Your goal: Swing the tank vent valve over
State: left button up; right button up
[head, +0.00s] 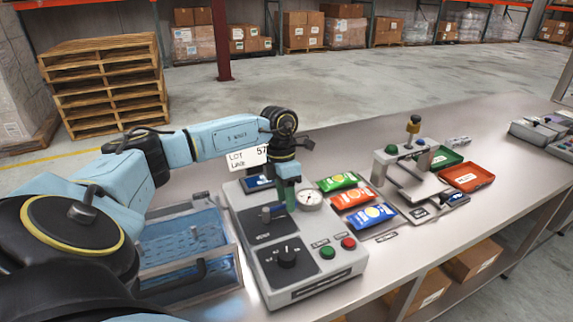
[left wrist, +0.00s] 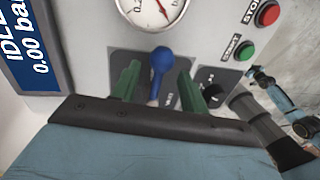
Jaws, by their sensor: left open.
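The vent valve shows in the left wrist view as a blue lever (left wrist: 161,60) with a rounded head, standing on a dark plate of the grey control panel (head: 312,297). In the head view, a dark bluish handle (head: 272,212) on the panel seems to be the same lever. My left gripper (head: 287,199) is over the panel. In the left wrist view, its green fingers (left wrist: 158,86) are open, one on each side of the lever, with gaps showing. Contact is not visible. A small blue arm, seemingly my right one, shows at the right of that view; its jaws are too small to read.
A pressure gauge (head: 309,200) sits beside the gripper. A black knob (head: 287,257), green button (head: 327,252) and red button (head: 348,243) are nearer the front.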

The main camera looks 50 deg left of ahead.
pick_arm(q)
notch_tip(320, 180, up, 12)
jog(key=a, duration=0.2)
jog(key=shift+w+r, duration=0.2)
jog(key=shift+w, duration=0.15)
jog(key=shift+a, duration=0.1)
